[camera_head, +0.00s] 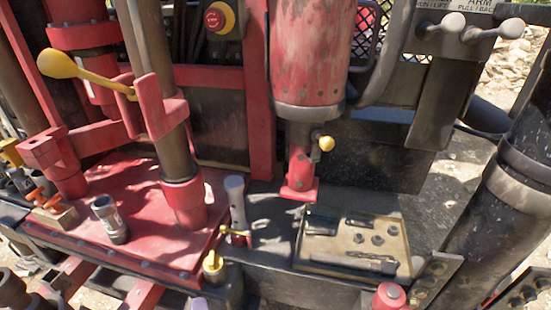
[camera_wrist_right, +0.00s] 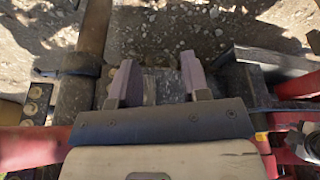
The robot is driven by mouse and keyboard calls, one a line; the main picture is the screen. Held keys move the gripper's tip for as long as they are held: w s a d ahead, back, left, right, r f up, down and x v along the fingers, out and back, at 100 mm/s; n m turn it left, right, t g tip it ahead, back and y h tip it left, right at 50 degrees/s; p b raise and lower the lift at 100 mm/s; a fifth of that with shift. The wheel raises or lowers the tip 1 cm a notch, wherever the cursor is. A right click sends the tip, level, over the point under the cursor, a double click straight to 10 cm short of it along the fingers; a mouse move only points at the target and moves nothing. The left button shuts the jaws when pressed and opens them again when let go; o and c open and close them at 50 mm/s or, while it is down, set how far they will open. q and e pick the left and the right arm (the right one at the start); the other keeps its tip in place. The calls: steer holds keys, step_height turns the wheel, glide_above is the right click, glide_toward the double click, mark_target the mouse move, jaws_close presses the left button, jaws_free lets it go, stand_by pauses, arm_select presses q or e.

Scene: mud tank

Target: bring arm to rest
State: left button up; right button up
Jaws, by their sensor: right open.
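My right gripper (camera_wrist_right: 157,84) shows in the right wrist view. Its two pale pinkish fingers stand wide apart, with nothing between them. Behind the gap lie gravel and bare ground, and a dark part lies just beyond the fingers. I cannot clearly make out either of my arms in the head view. My left gripper is not in view.
The head view shows a red deck plate (camera_head: 130,225), a yellow-knobbed lever (camera_head: 95,75), a hanging red cylinder (camera_head: 310,50) and a tool tray (camera_head: 305,262). A dark thick pipe (camera_head: 500,190) stands right. In the wrist view, a brown pipe (camera_wrist_right: 93,30) and a dark beam (camera_wrist_right: 275,60) flank the gripper.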

arm_select(q)
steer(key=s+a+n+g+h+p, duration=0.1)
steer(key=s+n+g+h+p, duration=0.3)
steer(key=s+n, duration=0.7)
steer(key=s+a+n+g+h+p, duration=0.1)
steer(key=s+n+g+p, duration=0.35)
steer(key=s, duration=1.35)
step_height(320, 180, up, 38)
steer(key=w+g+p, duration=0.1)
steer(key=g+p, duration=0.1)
steer(key=p, duration=3.4)
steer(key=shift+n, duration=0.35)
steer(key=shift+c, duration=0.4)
